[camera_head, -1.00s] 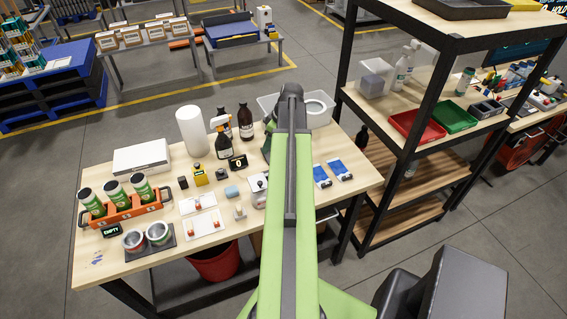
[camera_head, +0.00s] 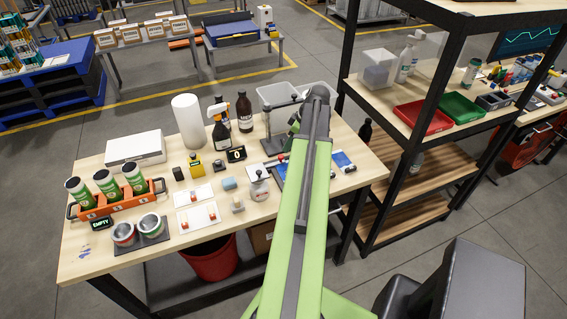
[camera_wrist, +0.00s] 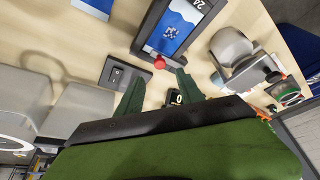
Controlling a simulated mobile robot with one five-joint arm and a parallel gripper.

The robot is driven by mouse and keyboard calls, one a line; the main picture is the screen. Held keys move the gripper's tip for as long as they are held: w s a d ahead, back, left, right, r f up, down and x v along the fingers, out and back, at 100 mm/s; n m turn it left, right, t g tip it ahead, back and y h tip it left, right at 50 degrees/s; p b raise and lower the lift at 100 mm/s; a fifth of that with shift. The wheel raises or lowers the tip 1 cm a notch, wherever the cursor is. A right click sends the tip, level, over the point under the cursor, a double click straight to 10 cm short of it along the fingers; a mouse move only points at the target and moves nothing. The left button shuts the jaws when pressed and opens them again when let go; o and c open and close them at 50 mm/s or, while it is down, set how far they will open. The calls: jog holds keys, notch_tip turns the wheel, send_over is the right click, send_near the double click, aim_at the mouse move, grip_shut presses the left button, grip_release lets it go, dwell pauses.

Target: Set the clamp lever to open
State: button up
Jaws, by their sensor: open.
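A small red ball knob (camera_wrist: 159,62), probably the clamp lever's end, shows in the wrist view at the near end of a dark-framed blue panel (camera_wrist: 172,25). How the lever is set cannot be told. My gripper (camera_wrist: 160,82) is open and empty, its two dark green fingers spread apart. The knob appears just beyond the gap between the fingertips; I cannot tell whether they touch it. In the head view my arm covers much of this spot, and the fingers are not clear there.
In the wrist view a dark switch box (camera_wrist: 124,75) lies left of the fingers. A grey rounded device (camera_wrist: 232,47) stands right.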

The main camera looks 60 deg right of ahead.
aim_at(281, 156)
jog(key=b+x, duration=0.6)
jog(key=x, duration=0.2)
jog(key=shift+f, duration=0.2)
jog(key=shift+w+r, duration=0.1)
grip_shut()
dwell(0.8)
